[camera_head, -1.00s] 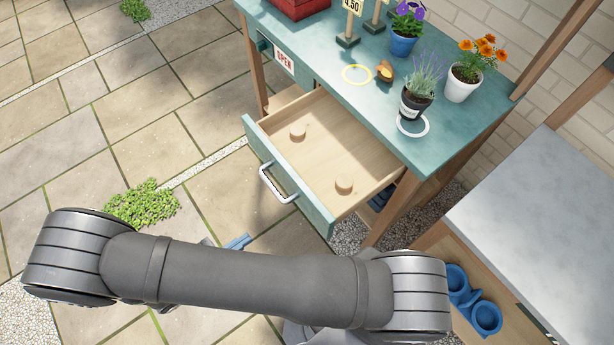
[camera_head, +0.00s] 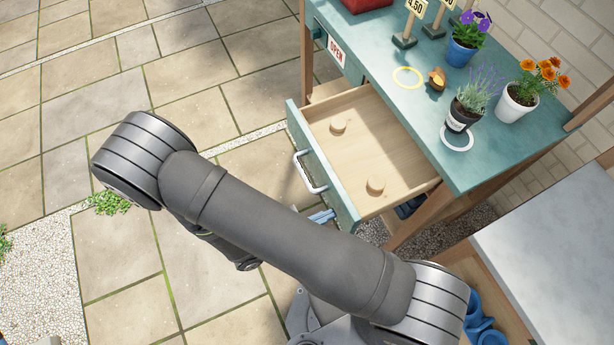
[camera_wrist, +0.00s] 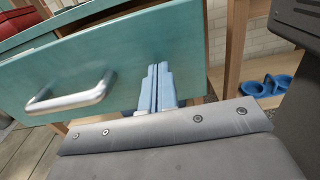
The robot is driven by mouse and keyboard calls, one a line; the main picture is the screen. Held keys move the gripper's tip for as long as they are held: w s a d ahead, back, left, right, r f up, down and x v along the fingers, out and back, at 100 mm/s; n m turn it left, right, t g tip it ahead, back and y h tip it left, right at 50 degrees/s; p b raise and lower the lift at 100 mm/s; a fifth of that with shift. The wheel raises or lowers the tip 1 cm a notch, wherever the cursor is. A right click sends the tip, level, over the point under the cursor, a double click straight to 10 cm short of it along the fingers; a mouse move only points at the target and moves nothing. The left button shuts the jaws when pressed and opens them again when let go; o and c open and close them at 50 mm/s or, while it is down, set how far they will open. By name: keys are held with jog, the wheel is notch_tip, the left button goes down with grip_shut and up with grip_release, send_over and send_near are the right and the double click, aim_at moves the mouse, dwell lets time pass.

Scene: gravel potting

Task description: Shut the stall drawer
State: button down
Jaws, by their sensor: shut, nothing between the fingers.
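The stall drawer (camera_head: 317,158) stands pulled out of the teal stall table (camera_head: 425,115), its wooden inside showing. It has a teal front and a silver handle (camera_head: 308,172). In the wrist view the drawer front (camera_wrist: 128,50) fills the upper left, with the handle (camera_wrist: 70,97) at left. My gripper (camera_head: 322,216) is by the near right end of the drawer front, partly behind my arm. In the wrist view its blue fingers (camera_wrist: 157,85) are shut and empty, pointing at the front, right of the handle. I cannot tell whether they touch it.
Two round wooden pieces (camera_head: 338,126) (camera_head: 375,186) are in the drawer. A grey-topped bench (camera_head: 560,245) is at right, with blue pots (camera_head: 482,325) below.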

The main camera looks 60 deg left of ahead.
aim_at(369, 199)
jog(key=shift+w, duration=0.6)
jog(key=w, duration=2.5)
jog(key=shift+w, duration=0.6)
jog(key=shift+w+r, duration=0.1)
jog(key=shift+w+a, duration=0.1)
jog(key=shift+s, duration=0.65)
jog(key=s, duration=1.3)
jog(key=shift+s, duration=0.15)
